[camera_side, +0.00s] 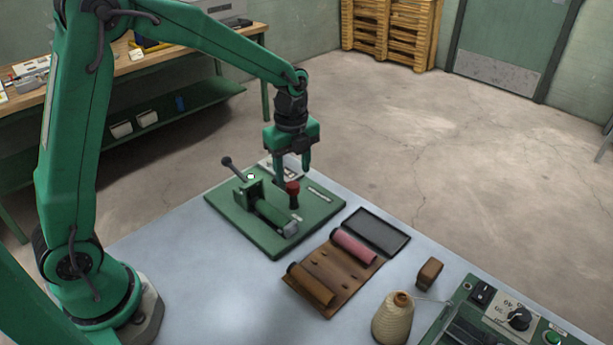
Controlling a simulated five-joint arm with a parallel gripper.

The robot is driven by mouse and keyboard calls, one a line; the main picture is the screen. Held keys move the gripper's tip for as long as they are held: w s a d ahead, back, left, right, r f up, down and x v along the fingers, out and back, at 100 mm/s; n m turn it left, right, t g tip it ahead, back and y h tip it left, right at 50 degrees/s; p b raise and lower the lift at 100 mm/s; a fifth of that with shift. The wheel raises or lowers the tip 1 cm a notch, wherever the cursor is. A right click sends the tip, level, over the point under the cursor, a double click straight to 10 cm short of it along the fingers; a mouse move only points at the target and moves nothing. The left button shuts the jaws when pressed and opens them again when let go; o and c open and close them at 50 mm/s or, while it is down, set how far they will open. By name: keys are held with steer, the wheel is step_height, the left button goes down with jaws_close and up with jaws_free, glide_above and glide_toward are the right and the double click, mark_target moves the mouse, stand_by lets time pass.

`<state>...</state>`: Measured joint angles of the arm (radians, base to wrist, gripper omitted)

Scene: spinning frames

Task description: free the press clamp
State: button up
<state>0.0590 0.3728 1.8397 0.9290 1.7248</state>
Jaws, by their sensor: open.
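The press clamp (268,213) is a green mechanism on a green base plate (318,214) at the far side of the table. A lever with a dark knob (227,161) sticks up to its left. My gripper (292,172) points down just above and behind the red top. It is open, with nothing seen between its fingers. I cannot tell whether a finger touches the red top. A small pale box or label behind the fingers is partly hidden.
Nearby are an empty dark tray (370,230), a small brown block (429,272), a cream thread cone (393,318) and a green control panel (500,320). The table's front left is clear.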

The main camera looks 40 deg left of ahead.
mark_target(292, 185)
steer(key=shift+r, duration=1.95)
steer(key=shift+r, duration=0.1)
steer(key=shift+s+r, duration=0.2)
steer(key=s+a+r+n+t, duration=0.1)
steer(key=s+r+n, duration=0.3)
steer(key=s+n, duration=0.6)
steer(key=s+a+r+n+t, duration=0.1)
steer(key=s+r+n+t, duration=0.3)
steer(key=s+n, duration=0.6)
steer(key=shift+s+a+r+t, duration=0.3)
steer(key=shift+s+r, duration=0.15)
steer(key=shift+s, duration=0.15)
